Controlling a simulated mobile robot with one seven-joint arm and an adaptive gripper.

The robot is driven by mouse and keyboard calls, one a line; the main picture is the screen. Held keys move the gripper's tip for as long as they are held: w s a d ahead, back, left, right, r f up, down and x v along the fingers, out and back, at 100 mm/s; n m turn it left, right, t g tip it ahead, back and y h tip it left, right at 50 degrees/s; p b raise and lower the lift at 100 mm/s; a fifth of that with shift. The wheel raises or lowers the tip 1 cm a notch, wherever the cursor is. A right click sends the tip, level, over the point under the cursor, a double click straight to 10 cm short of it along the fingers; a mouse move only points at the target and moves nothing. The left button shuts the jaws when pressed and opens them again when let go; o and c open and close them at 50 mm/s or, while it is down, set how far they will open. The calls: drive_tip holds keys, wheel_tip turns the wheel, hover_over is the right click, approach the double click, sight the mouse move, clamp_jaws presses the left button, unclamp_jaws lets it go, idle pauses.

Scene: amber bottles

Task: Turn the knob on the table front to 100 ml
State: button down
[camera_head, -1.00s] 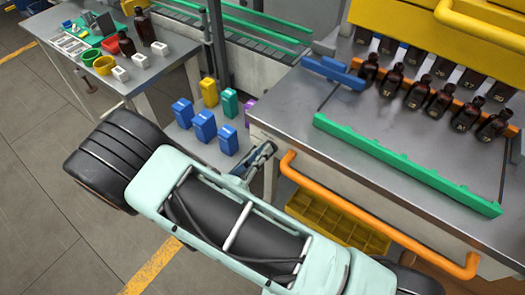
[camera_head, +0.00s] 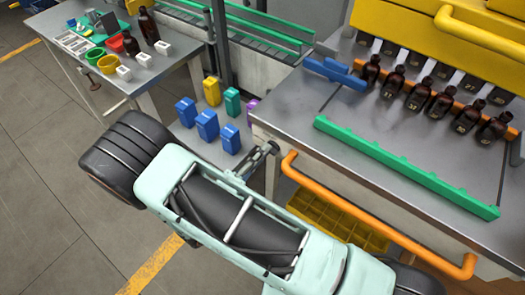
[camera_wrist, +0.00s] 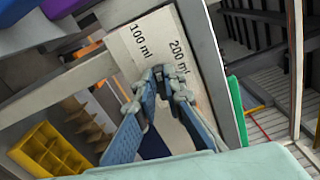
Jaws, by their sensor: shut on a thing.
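A pale panel on the table front (camera_wrist: 196,42) carries the printed marks "100 ml" and "200 ml" in the wrist view. My gripper (camera_wrist: 160,82), with its blue-padded fingers, reaches to this panel just below the marks. Its fingertips are closed together on the knob. The knob is hidden by the fingertips, so I cannot tell exactly which mark it points to. In the head view, my gripper (camera_head: 267,150) is at the left end of the table front, beside the orange rail, mostly hidden by my arm.
An orange rail (camera_head: 375,218) runs along the table front, above a yellow compartment bin (camera_head: 335,215). Several blue, yellow and green bins (camera_head: 207,125) stand left of the table. Amber bottles (camera_head: 440,102) line the tabletop behind a green strip (camera_head: 400,168).

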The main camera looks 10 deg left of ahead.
drive_tip(key=shift+f+n, duration=0.1)
drive_tip(key=shift+n, duration=0.8)
drive_tip(key=c, duration=2)
unclamp_jaws()
drive_tip(key=v, duration=1.2)
drive_tip(key=shift+d, duration=0.1)
